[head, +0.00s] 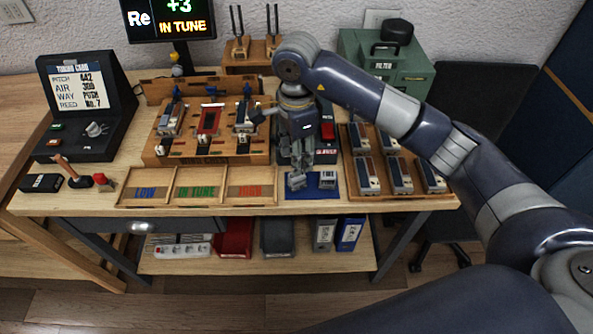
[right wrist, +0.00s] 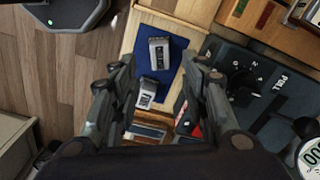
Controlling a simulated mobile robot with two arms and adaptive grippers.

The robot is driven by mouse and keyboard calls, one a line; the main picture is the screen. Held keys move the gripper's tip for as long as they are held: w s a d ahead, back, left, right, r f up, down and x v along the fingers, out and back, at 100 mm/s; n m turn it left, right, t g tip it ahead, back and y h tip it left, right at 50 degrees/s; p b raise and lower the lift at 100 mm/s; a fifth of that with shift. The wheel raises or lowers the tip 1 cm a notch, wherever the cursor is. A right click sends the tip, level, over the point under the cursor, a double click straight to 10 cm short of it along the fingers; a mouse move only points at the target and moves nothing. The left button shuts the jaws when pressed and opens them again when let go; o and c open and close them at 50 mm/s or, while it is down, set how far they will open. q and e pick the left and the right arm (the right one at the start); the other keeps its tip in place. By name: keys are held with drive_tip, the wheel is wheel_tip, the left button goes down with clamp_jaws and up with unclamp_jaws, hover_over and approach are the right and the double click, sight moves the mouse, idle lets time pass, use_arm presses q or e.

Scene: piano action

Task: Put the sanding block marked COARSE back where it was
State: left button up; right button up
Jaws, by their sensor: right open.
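A blue mat (head: 312,190) lies near the front edge of the bench. Two small grey-and-white blocks sit on it: one block (right wrist: 160,52) and another block (right wrist: 146,93) in the right wrist view. I cannot read a COARSE mark on either, so I cannot tell which is the sanding block. My right gripper (head: 298,174) points down over the mat and partly hides the left block in the head view. In the right wrist view its fingers (right wrist: 158,72) are spread either side of the blocks, with nothing clearly held. My left gripper is not in view.
A wooden tray (head: 235,201) with LOW, IN TUNE and HIGH compartments lies left of the mat. A rack of several small units (head: 397,172) stands on the right. A wooden fixture (head: 205,158) stands behind the tray. A dark device with a dial (right wrist: 245,85) is close beside the mat.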

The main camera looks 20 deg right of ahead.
drive_tip(key=shift+r+b, duration=0.35)
drive_tip(key=shift+r, duration=1.8)
